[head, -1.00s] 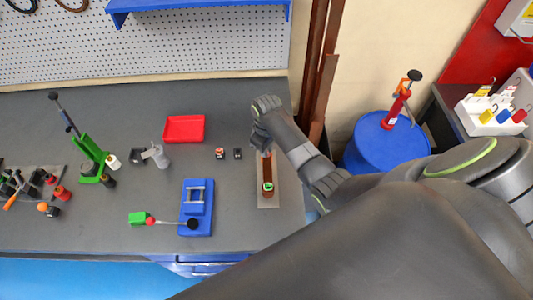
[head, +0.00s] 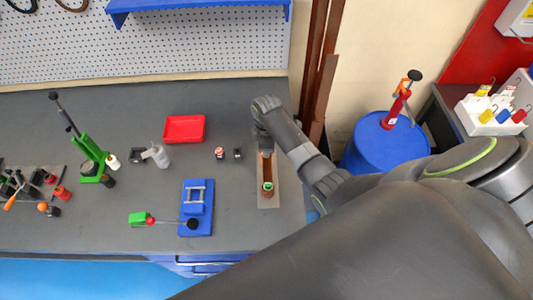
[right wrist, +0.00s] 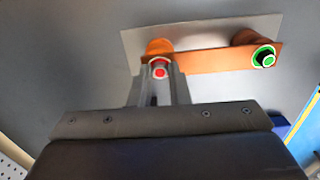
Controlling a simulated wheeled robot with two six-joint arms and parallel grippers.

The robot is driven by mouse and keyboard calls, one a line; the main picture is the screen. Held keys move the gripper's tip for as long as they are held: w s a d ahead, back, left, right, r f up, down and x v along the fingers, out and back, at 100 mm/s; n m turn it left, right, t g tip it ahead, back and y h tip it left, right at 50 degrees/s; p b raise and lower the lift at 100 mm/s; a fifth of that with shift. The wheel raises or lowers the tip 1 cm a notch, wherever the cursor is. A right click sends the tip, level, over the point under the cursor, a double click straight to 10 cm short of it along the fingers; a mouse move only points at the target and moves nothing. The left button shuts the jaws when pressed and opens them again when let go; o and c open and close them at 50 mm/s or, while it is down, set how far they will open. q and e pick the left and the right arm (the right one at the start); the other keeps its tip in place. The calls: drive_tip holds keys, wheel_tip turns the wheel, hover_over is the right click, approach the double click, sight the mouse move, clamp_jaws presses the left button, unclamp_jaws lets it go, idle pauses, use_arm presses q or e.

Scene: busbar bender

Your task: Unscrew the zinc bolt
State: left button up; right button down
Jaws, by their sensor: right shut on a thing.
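A copper-coloured busbar lies on a grey plate (head: 267,200) near the right end of the bench. The right wrist view shows the busbar (right wrist: 212,59) with a round copper-coloured post under each end. At its left end sits a pale metallic bolt head in a red ring (right wrist: 159,69), which I take for the zinc bolt. At the other end is a dark bolt in a green ring (right wrist: 264,57), also in the head view (head: 268,187). My right gripper (head: 264,149) points down over the far end, its fingers (right wrist: 158,80) closed around the zinc bolt's head. My left gripper is not in view.
A blue bending tool (head: 197,208) with a lever stands to the left. A red tray (head: 184,129) and a green press (head: 92,160) stand further left. A blue drum (head: 385,148) stands to the right.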

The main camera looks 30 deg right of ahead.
drive_tip(key=n, duration=0.4)
idle(0.3)
drive_tip(key=shift+n, duration=0.7)
drive_tip(key=n, duration=0.4)
drive_tip(key=c, duration=1.6)
unclamp_jaws()
drive_tip(key=shift+c, duration=0.2)
drive_tip(key=m, duration=0.5)
drive_tip(key=shift+m, duration=0.3)
